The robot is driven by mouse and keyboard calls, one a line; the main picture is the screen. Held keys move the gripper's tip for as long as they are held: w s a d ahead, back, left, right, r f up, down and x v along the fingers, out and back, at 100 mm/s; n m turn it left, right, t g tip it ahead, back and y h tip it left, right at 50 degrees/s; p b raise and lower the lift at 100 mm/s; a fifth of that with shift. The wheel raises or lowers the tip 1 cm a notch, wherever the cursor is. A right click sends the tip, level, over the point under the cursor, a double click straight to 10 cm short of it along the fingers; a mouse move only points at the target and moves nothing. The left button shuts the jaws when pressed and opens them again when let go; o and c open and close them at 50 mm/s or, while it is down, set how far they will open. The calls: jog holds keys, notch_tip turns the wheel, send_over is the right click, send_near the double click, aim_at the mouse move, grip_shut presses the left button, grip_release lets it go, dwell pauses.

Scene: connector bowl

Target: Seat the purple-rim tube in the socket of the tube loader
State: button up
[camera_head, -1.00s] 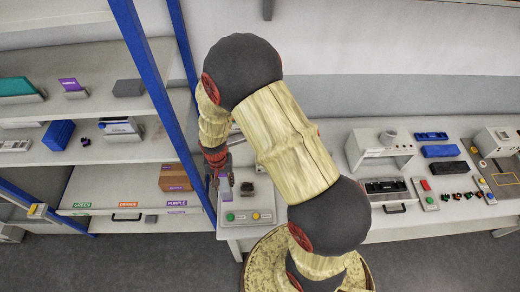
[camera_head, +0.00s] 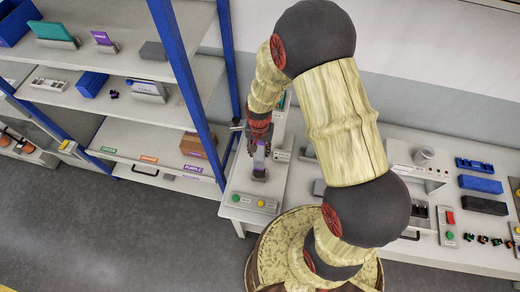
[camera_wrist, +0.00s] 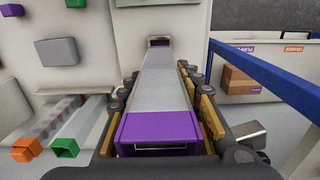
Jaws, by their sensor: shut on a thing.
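The purple-rim tube (camera_wrist: 160,90) is a long grey tube with a purple rim at its near end in the wrist view. My gripper (camera_wrist: 160,105) is shut on it, with fingers on both sides. The tube's far end meets a dark, purple-edged spot (camera_wrist: 158,42) on a white surface; I cannot tell whether it has gone in. In the head view the tube (camera_head: 260,158) stands roughly upright below my gripper (camera_head: 259,140), over a small dark part of the tube loader (camera_head: 246,192). That loader is a white unit with green and yellow buttons. The socket itself is not clear there.
Orange-rim (camera_wrist: 26,149) and green-rim (camera_wrist: 65,148) tubes lie left of the held tube. Small coloured blocks and a grey block (camera_wrist: 57,51) sit on the white surface. A blue shelf post (camera_head: 190,85) stands close left of my arm. A bench with devices (camera_head: 460,240) is at right.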

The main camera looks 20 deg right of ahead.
aim_at(259, 162)
jog(key=shift+f+b, duration=2.05)
jog(key=shift+f, duration=0.7)
jog(key=shift+f+b, duration=2.45)
jog(key=shift+f, duration=0.35)
jog(key=o, duration=1.4)
jog(key=shift+r, duration=0.1)
jog(key=shift+w+r, duration=0.1)
jog(key=shift+r, duration=0.25)
notch_tip(259, 162, up, 11)
jog(key=shift+r, duration=0.1)
